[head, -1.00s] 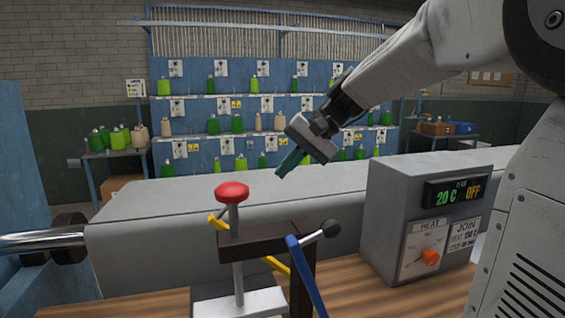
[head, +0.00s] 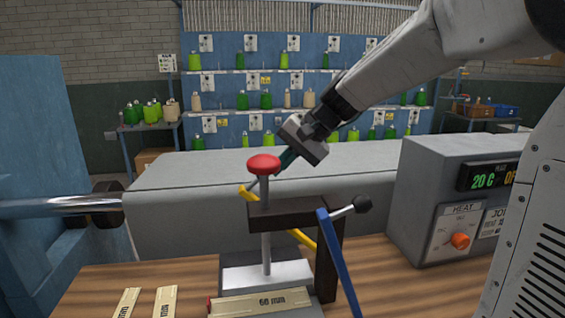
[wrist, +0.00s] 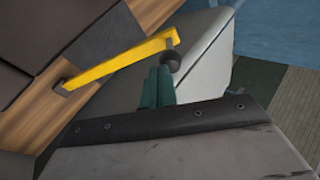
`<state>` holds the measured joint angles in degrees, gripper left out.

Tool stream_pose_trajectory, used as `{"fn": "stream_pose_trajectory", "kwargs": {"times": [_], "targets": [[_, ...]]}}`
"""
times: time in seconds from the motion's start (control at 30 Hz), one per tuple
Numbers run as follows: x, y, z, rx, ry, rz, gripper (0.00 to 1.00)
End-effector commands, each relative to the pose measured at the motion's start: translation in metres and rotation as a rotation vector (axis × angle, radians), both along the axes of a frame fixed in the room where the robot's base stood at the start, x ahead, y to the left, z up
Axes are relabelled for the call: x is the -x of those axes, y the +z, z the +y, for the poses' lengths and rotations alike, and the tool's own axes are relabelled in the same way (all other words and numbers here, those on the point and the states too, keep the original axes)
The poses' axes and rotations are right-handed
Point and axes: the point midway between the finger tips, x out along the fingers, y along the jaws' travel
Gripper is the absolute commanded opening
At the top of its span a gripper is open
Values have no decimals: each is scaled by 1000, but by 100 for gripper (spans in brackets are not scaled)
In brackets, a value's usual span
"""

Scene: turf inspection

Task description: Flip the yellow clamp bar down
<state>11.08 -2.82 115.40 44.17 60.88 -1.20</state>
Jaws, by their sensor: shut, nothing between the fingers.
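The yellow clamp bar (head: 302,238) slopes behind the dark press frame (head: 295,213), its upper end near the red-topped post and its middle hidden by the frame. In the wrist view the bar (wrist: 118,62) runs from lower left to a dark ball knob (wrist: 170,61) at its upper right end. My gripper (head: 283,164) has teal fingers, shut and empty, behind and just right of the red knob (head: 264,164). In the wrist view my fingertips (wrist: 159,78) appear right beside the dark ball knob; I cannot tell whether they touch.
A grey heater box (head: 425,200) stands to the right. A long grey housing (head: 170,205) lies behind. Labelled strips (head: 166,301) lie on the wooden bench at front left.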

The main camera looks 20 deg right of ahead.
Motion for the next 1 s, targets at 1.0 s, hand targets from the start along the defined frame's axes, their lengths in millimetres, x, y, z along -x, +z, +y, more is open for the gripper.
{"fn": "stream_pose_trajectory", "kwargs": {"times": [1.0], "targets": [[8, 0, 9, 0, 12, -1, 0]]}}
